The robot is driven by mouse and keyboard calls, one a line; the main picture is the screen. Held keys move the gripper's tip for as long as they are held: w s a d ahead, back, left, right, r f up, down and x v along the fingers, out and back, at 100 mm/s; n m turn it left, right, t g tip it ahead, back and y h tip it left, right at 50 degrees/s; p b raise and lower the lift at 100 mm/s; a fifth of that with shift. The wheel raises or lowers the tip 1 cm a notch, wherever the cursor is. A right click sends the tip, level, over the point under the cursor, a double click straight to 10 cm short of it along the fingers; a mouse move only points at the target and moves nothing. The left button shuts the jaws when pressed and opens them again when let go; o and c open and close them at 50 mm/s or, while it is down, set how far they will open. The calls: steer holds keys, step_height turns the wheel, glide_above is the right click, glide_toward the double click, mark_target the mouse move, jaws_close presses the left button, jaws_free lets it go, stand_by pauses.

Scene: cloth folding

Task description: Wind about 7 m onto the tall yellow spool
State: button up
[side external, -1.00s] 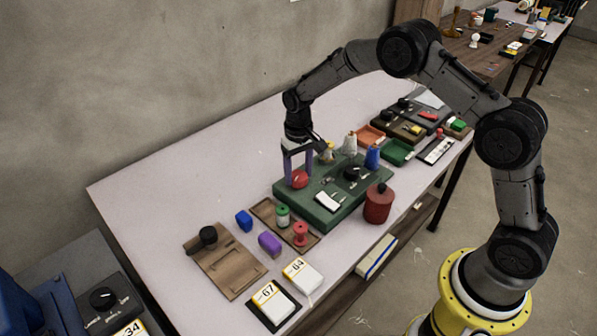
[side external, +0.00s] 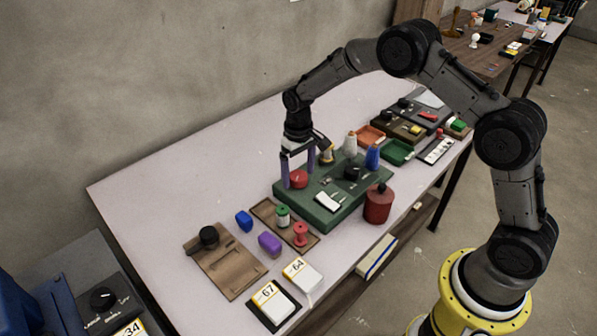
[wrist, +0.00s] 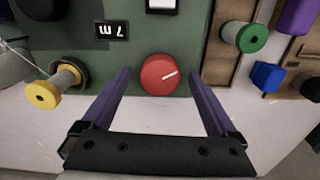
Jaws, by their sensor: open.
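The yellow spool (wrist: 42,95) is at the left in the wrist view, with a grey-brown middle. It also shows beside my gripper in the side view (side external: 327,155), partly hidden. A small dark display (wrist: 111,30) on the base reads "7 m", upside down in the wrist view. My gripper (side external: 298,181) is open, pointing down over the red knob (side external: 299,178). In the wrist view its purple fingers (wrist: 160,78) stand on both sides of the knob, with visible gaps.
A green spool (side external: 282,215) and a red spool (side external: 301,233) stand on a wooden tray. A blue block (side external: 243,221) and a purple block (side external: 269,243) lie nearby. A dark red canister (side external: 378,204) stands at the base's front. The table's back left (side external: 180,180) is clear.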

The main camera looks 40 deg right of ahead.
mark_target(298, 175)
steer(key=shift+r, duration=0.1)
step_height(298, 175, up, 14)
steer(key=shift+f, duration=0.2)
stand_by(1.0)
